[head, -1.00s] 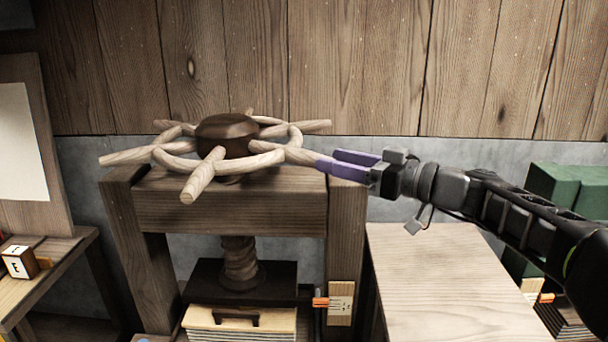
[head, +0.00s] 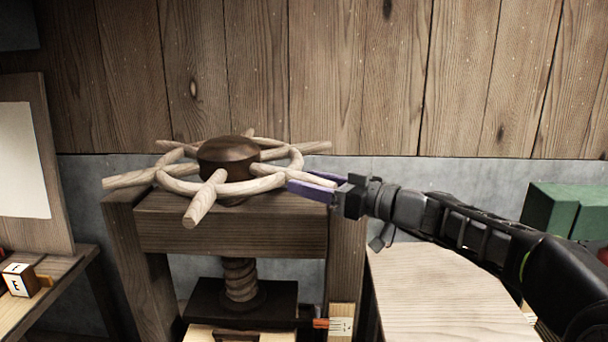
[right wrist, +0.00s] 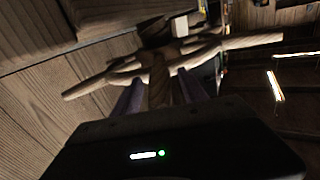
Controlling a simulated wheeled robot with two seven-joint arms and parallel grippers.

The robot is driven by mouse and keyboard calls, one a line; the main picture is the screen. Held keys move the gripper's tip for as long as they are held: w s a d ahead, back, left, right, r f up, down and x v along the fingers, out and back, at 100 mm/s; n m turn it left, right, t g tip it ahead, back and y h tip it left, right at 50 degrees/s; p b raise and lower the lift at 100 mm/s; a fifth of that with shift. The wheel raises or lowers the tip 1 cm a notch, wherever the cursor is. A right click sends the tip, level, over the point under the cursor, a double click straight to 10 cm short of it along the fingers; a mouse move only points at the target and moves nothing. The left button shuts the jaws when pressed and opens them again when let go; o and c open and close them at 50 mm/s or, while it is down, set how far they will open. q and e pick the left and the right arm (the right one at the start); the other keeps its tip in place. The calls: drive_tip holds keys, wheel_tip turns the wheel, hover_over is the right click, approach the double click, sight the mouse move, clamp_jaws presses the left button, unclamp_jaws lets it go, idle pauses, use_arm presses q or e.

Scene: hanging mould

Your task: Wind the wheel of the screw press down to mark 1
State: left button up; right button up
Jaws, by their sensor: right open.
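The screw press has a pale wooden wheel (head: 180,187) with several spokes around a dark hub (head: 228,158), on top of its beam (head: 230,228). My right gripper (head: 302,180) is open at the wheel's right side. In the right wrist view a spoke (right wrist: 158,85) lies between its two purple fingers, with gaps beside it. The screw (head: 240,280) runs down to a dark platen (head: 200,306). An orange pointer (head: 321,323) is beside a pale scale plate (head: 341,325), whose marks I cannot read and whose bottom is cut off. My left gripper is not in view.
A pale wooden tabletop (head: 440,295) is right of the press, below my right arm. Green boxes (head: 565,210) stand at the far right. A side table at left holds a lettered block (head: 20,280) beside a board with a white sheet (head: 22,160). A plank wall is behind.

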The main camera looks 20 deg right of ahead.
drive_tip(key=shift+x, duration=0.8)
clamp_jaws()
idle(0.9)
